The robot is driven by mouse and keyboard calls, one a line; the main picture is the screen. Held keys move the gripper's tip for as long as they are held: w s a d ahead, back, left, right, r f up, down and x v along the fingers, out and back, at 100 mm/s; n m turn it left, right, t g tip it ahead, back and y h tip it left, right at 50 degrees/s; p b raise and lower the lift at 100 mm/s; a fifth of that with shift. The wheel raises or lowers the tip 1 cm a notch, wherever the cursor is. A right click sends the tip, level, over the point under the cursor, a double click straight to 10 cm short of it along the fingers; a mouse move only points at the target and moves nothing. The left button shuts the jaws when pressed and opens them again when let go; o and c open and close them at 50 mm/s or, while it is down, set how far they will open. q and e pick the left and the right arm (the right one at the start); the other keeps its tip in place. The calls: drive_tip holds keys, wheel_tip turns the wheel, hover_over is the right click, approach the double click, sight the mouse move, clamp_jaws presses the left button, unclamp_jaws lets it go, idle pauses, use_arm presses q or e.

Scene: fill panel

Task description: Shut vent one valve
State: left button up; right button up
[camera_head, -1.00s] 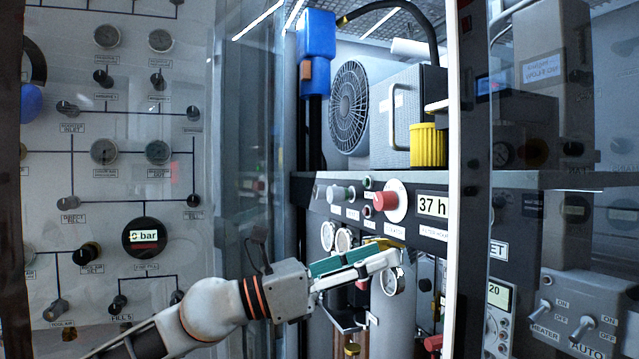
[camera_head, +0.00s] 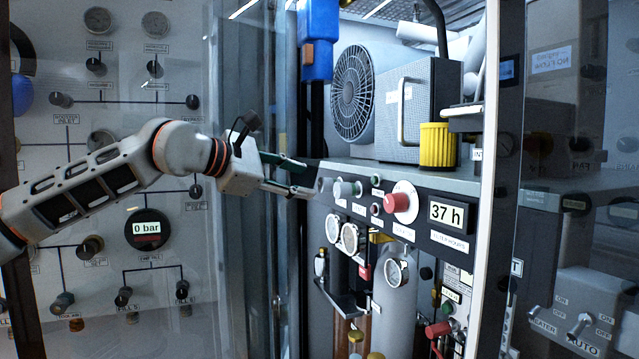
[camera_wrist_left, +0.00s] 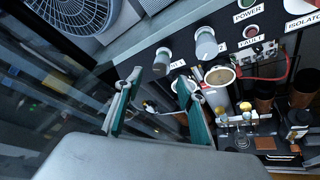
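Two vent-type knobs sit side by side at the left end of the dark control panel; their labels are too small to read surely. The left knob (camera_head: 325,186) is grey and partly behind my fingertips in the head view; it also shows in the left wrist view (camera_wrist_left: 163,62). The second knob (camera_head: 342,190) is to its right, and shows in the left wrist view (camera_wrist_left: 206,43). My left gripper (camera_head: 306,180) is just left of the first knob. In the left wrist view my left gripper (camera_wrist_left: 158,84) has its teal fingers spread, with nothing between them. My right gripper is out of view.
A red knob (camera_head: 396,203) and a 37 h display (camera_head: 451,215) are farther right on the panel. Gauges (camera_head: 350,238) hang below. A fan unit (camera_head: 353,92) and yellow cap (camera_head: 436,146) stand above. A glass door (camera_head: 240,290) is at left.

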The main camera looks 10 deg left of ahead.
sight(320, 185)
use_arm(q)
drive_tip(key=x, duration=0.5)
drive_tip(key=shift+w+d, duration=0.15)
drive_tip(key=shift+d, duration=0.2)
drive_tip(key=c, duration=1.1)
